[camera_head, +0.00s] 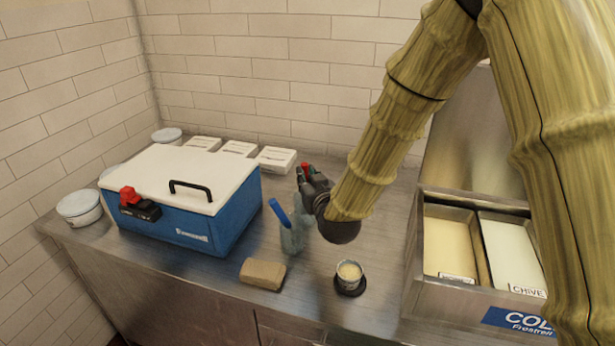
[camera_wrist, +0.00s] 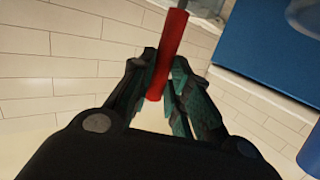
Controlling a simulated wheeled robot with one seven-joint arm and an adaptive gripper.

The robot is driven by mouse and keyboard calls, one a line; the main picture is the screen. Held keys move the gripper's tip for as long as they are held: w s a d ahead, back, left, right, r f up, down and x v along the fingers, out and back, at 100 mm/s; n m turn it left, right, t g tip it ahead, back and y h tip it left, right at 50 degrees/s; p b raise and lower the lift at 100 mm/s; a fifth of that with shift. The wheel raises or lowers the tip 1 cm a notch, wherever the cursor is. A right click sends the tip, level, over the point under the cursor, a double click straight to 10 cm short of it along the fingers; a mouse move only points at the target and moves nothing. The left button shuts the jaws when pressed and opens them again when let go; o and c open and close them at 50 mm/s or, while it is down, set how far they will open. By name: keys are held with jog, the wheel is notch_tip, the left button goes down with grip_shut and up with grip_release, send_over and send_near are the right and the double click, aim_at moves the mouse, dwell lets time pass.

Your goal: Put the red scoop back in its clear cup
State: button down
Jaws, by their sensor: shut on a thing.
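My gripper (camera_head: 308,182) is above the counter, to the right of the blue cooler. In the wrist view my gripper (camera_wrist: 162,95) is shut on the red scoop (camera_wrist: 168,55), with the red handle between its fingers. Only a small red part of the scoop (camera_head: 305,167) shows in the head view; its far end is out of sight. A clear cup (camera_head: 292,242) stands on the counter just below and left of my gripper, with a blue handle (camera_head: 279,212) leaning out of it. My gripper hides part of the area beside the cup.
A blue cooler (camera_head: 190,222) with a white lid stands at left. A tan block (camera_head: 263,274) and a small cup of pale contents (camera_head: 348,272) lie in front. White boxes (camera_head: 275,159) line the back wall. A metal bin unit (camera_head: 411,270) stands at right.

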jog(key=shift+f, duration=0.2)
jog(key=c, duration=1.3)
grip_release()
jog(key=shift+r, duration=0.15)
